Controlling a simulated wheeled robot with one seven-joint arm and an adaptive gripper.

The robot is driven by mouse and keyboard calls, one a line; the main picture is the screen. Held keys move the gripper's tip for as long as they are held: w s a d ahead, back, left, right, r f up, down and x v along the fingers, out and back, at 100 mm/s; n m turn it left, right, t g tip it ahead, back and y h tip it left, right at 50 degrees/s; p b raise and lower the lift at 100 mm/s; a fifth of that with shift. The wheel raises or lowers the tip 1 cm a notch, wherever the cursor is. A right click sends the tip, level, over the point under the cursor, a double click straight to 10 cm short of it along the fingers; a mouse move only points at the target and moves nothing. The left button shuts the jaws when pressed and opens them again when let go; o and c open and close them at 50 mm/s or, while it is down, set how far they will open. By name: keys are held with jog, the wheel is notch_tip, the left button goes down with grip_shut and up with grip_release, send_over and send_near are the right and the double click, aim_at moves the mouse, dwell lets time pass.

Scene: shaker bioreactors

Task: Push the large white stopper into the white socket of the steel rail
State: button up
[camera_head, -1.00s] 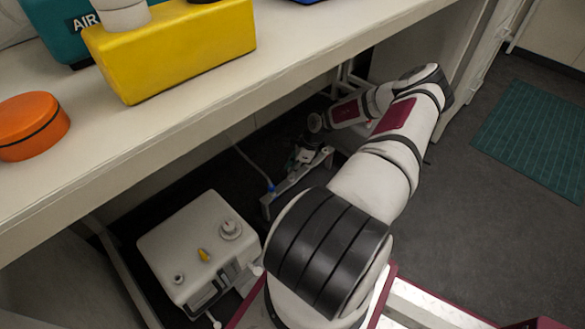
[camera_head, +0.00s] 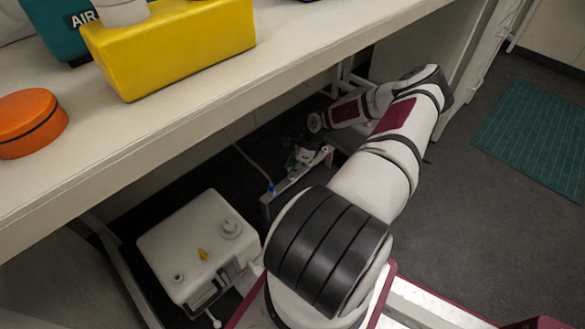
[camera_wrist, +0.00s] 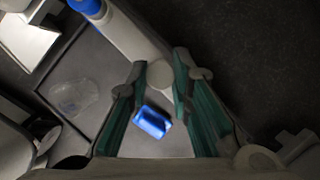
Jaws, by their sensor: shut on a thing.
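The large white stopper (camera_wrist: 160,76) shows as a pale round face between the fingertips of my gripper (camera_wrist: 159,66) in the wrist view. The green-padded fingers are shut on it. The steel rail (camera_wrist: 134,38) runs from the upper left to the fingertips. The white socket cannot be made out; the stopper and fingers cover that end of the rail, and I cannot tell how deep the stopper sits. In the head view my gripper (camera_head: 303,157) is small and dark, low under the bench, by the rail (camera_head: 292,187).
A blue fitting (camera_wrist: 88,6) sits on the rail's far part. A bright blue block (camera_wrist: 152,122) lies below the fingertips, beside a clear dish (camera_wrist: 73,97). A white canister (camera_head: 200,240) stands left of my arm. The bench (camera_head: 230,95) overhangs the area.

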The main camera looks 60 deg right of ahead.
jog(key=shift+f, duration=0.4)
jog(key=o, duration=1)
jog(key=v, duration=1.2)
jog(key=shift+a, duration=0.1)
